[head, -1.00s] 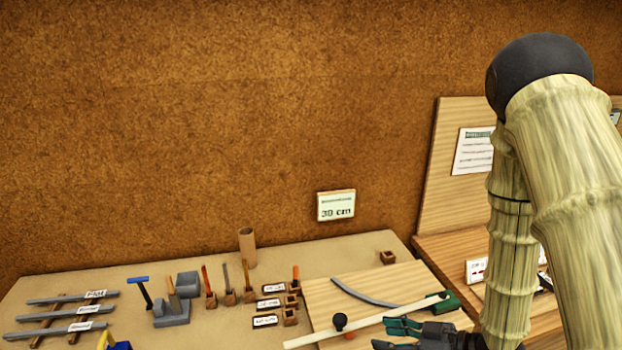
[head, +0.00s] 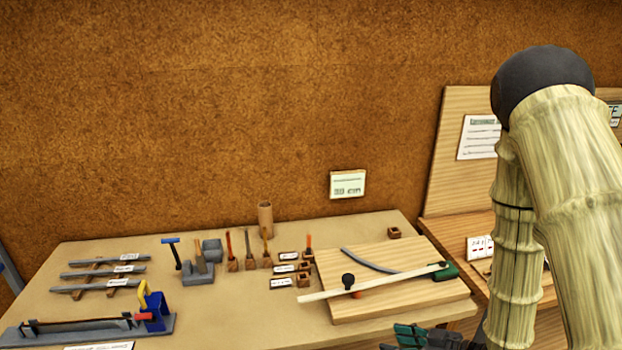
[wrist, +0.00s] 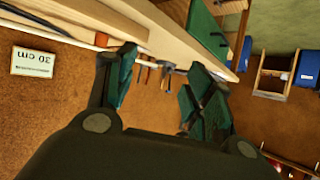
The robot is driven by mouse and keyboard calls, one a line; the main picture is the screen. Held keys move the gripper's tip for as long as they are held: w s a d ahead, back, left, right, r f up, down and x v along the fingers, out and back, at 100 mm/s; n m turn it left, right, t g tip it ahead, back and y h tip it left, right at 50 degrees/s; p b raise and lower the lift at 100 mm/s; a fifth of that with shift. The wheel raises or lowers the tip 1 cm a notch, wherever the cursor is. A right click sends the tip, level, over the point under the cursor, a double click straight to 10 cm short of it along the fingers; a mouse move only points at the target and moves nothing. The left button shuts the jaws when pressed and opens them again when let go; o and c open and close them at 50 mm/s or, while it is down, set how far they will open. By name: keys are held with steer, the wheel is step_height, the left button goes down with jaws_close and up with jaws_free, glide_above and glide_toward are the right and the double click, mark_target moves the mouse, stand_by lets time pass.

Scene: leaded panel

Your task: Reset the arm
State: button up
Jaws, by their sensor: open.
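My gripper (head: 424,338) shows at the bottom edge of the head view, just in front of the near right part of the workbench, with its green finger pads partly cut off by the frame. In the wrist view my gripper (wrist: 158,88) has its two green-padded fingers spread wide apart, with nothing held between them. My bamboo-like arm with a dark round joint fills the right side of the head view.
The workbench (head: 235,318) carries a wooden board (head: 400,300) with a pale strip (head: 372,285) and a curved grey strip (head: 368,261). A sign (head: 347,184) hangs on the wall.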

steer(key=s+d+f+m+g+h+b, duration=0.1)
steer(key=s+f+m+h, duration=0.3)
steer(key=f, duration=0.5)
steer(key=s+d+f+m+g+h+b, duration=0.1)
steer(key=s+f+m+h, duration=0.1)
steer(key=s+f, duration=0.6)
steer(key=s+f+m+g+h+b, duration=0.2)
steer(key=s+f+m+g+h, duration=0.1)
steer(key=s+f, duration=0.9)
steer(key=s+m+g, duration=0.1)
steer(key=s+g, duration=0.1)
steer(key=s, duration=0.2)
steer(key=shift+d+g+h, duration=0.3)
steer(key=shift+h, duration=0.1)
steer(key=shift+w, duration=0.1)
